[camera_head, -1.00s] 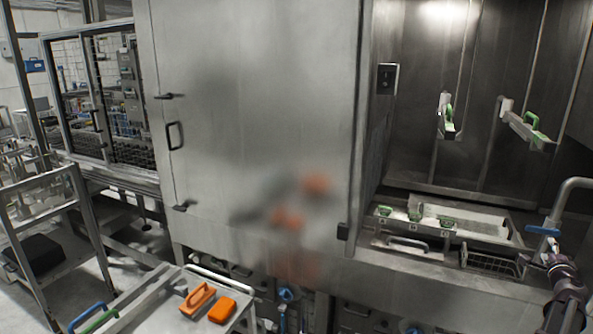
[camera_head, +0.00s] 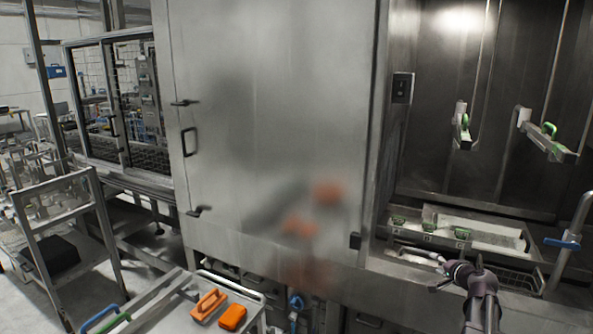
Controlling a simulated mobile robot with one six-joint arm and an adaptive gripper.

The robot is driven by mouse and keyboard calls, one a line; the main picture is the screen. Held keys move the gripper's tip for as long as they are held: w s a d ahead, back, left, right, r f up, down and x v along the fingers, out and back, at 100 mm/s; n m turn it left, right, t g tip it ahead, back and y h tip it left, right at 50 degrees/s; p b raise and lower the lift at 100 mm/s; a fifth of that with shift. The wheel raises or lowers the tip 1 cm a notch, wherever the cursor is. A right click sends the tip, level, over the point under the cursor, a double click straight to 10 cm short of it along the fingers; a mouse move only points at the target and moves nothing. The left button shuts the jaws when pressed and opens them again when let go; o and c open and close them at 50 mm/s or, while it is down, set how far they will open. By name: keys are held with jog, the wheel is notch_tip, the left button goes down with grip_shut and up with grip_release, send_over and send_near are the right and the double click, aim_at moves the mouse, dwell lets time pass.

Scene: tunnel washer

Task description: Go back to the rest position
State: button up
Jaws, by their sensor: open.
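My gripper (camera_head: 440,273) is at the lower right of the head camera view, at the end of my dark arm. Its fingers are apart, and I see nothing held between them. It shows in front of the sink edge, near the wire basket and a metal handle. The rest position itself is not marked by anything in view.
A large steel cabinet (camera_head: 270,130) fills the middle. To its right is a wash bay with a tray (camera_head: 480,236) and green-handled items (camera_head: 399,223). A trolley at lower left carries an orange brush (camera_head: 209,304) and an orange block (camera_head: 232,317). A blue-levered tap (camera_head: 562,244) stands at far right.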

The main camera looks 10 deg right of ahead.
jog(key=s+a+f+n+g+y, duration=0.1)
jog(key=a+f+n+g+y, duration=0.2)
jog(key=a, duration=1)
jog(key=s+a+f+n+g+y, duration=0.1)
jog(key=a+f+n+g, duration=0.35)
jog(key=a, duration=0.75)
jog(key=s+a+f+n+g+h, duration=0.2)
jog(key=s+a+n+g, duration=0.1)
jog(key=s+a, duration=0.3)
jog(key=s+a+f+n+g+h, duration=0.2)
jog(key=s+a, duration=0.4)
jog(key=a, duration=0.4)
jog(key=shift+s+n+g, duration=0.25)
jog(key=shift+n+g, duration=0.3)
